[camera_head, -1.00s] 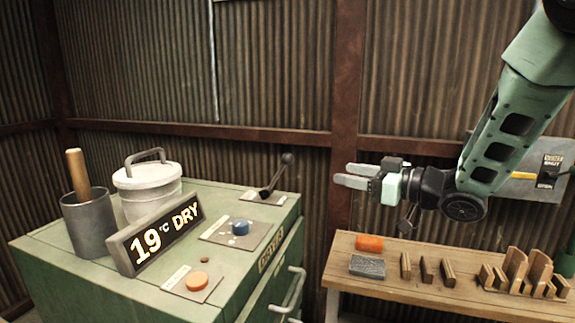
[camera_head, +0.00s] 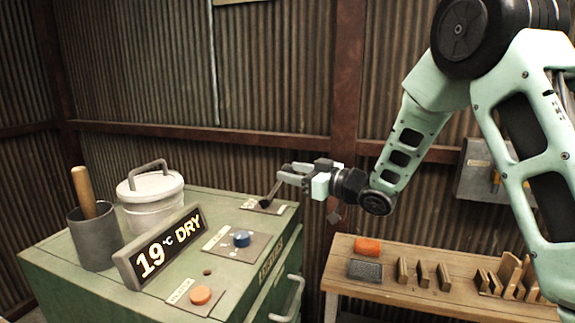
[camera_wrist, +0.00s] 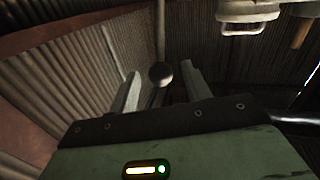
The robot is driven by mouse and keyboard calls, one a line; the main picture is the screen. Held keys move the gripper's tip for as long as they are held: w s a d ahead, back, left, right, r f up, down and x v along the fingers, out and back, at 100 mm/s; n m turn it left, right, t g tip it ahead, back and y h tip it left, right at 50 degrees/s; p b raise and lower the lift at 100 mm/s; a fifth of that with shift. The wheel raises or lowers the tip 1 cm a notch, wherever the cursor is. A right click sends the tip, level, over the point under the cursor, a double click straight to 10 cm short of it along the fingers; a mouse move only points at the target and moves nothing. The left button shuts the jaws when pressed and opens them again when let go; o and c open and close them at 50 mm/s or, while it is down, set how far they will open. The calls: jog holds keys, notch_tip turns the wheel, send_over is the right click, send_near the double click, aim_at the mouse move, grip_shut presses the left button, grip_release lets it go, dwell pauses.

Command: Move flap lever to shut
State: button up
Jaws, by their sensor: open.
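A dark lever (camera_head: 272,194) stands tilted on a small plate (camera_head: 262,206) at the back right corner of the green cabinet top. My gripper (camera_head: 284,174) is open at the lever's upper end. In the wrist view, the lever's round dark knob (camera_wrist: 160,75) shows between the two spread fingers of my gripper (camera_wrist: 160,84), with gaps on both sides. In the head view, my gripper hides the knob. The lever plate's lettering is too small to read.
A wooden bench (camera_head: 400,292) stands right.

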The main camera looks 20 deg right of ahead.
jog(key=shift+x, duration=1.1)
